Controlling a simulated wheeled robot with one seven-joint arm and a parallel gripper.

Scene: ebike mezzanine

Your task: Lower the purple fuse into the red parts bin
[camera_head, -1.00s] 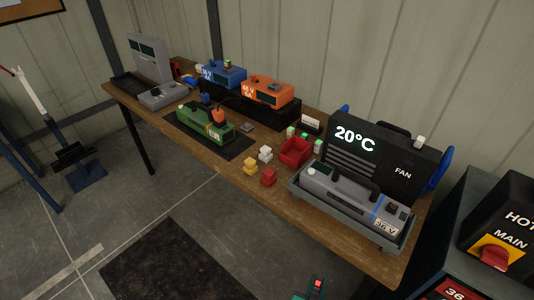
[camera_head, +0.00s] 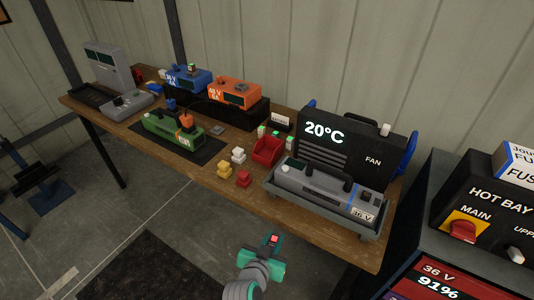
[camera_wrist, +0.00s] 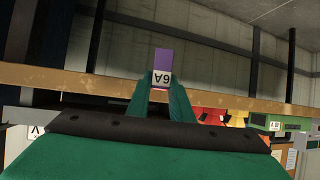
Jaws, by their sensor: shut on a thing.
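The purple fuse (camera_wrist: 162,62) with a white label reading 6A stands between my green fingers in the wrist view. My gripper (camera_wrist: 161,88) is shut on it. In the head view my gripper (camera_head: 270,243) is in front of the workbench's front edge, apart from the bench and the bin. The red parts bin (camera_head: 257,158) sits on the bench, left of the grey 36 V battery. It looks open at the top.
The workbench (camera_head: 225,195) holds a grey battery (camera_head: 300,180) before a black heater (camera_head: 345,150). Yellow (camera_head: 224,169), white (camera_head: 238,156) and red blocks (camera_head: 243,179) stand left of the bin. A green battery (camera_head: 172,132) lies farther left. A dark cabinet (camera_head: 415,240) stands at right.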

